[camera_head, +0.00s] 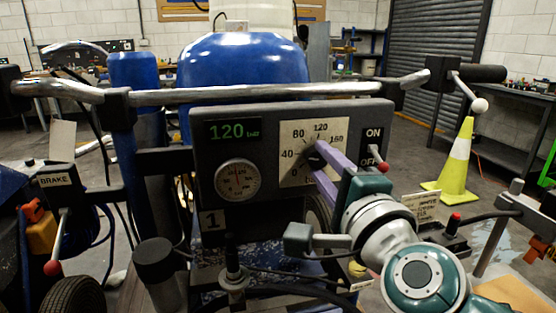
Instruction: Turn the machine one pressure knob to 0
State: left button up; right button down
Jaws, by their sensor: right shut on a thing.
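The machine one panel (211,169) is a dark grey box marked "1". Its green display (234,131) reads 120 bar. A round gauge (237,180) sits below the display. The pressure knob (315,156) is dark and sits on a cream dial plate (296,132) marked 40, 80, 120 and 160. My right gripper (319,162) reaches in from the lower right with its purple fingers at the dial, shut on the knob. The fingers hide the knob's pointer and part of the lower right of the dial. My left gripper is not in view.
An ON/OFF switch (379,160) sits just right of the dial. A chrome handlebar (240,95) runs above the panel. A brake lever (58,240) stands at left. A yellow cone (458,160) stands on the floor at right.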

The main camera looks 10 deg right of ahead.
jog(key=n+p, duration=0.1)
jog(key=n, duration=0.3)
jog(key=shift+r, duration=0.1)
jog(key=n+p, duration=0.1)
jog(key=n, duration=0.2)
jog(key=shift+n, duration=0.3)
jog(key=n+p, duration=0.1)
jog(key=n, duration=0.3)
jog(key=shift+n, duration=0.3)
jog(key=shift+c, duration=2.3)
grip_release()
